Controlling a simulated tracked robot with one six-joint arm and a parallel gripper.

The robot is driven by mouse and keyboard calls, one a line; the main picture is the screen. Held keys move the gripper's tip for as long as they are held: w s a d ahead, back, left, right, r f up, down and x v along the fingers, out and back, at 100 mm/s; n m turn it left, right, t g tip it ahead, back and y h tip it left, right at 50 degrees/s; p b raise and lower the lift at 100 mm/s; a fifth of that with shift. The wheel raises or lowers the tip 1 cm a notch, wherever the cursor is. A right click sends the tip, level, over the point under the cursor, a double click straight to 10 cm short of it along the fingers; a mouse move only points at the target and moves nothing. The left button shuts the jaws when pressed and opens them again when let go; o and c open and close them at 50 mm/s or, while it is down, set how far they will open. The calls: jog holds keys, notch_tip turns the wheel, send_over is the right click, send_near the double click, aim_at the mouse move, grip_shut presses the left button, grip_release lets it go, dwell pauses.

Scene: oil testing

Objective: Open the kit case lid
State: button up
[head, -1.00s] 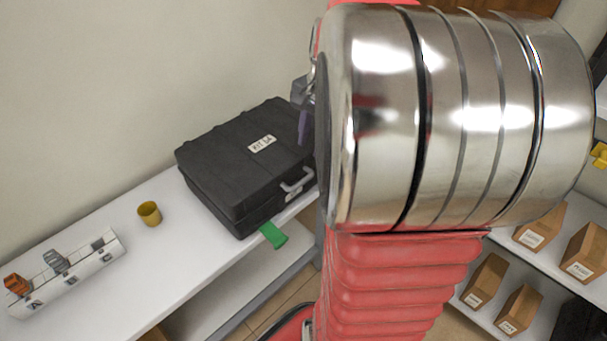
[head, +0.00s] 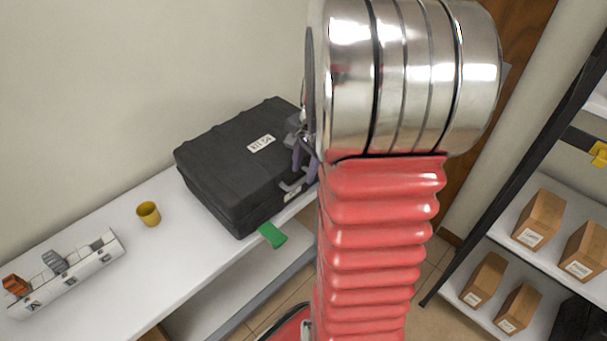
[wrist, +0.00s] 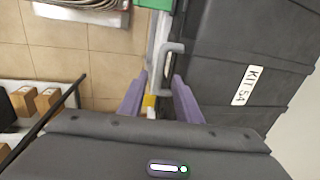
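The black kit case (head: 235,165) lies closed on the white bench, with a white label on its lid. Its label and lid also show in the wrist view (wrist: 285,55). The grey handle (wrist: 170,62) is on the case's front side. My gripper (wrist: 161,85) is open, one purple finger on each side of the handle's near end in the wrist view. In the head view my gripper (head: 298,160) is at the case's right front, partly hidden by my arm. I cannot tell whether the fingers touch the handle.
A green piece (head: 272,235) sticks out at the bench edge by the case. A yellow cup (head: 149,213) and a white lettered holder (head: 65,272) stand on the bench to the left. Shelves with brown boxes (head: 538,219) are at the right.

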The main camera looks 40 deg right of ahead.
aim_at(302, 179)
jog(key=shift+w+f, duration=0.15)
jog(key=shift+f, duration=0.65)
jog(key=shift+w+f, duration=0.15)
jog(key=shift+f, duration=0.6)
jog(key=shift+c, duration=0.7)
grip_shut()
jog(key=shift+d, duration=0.1)
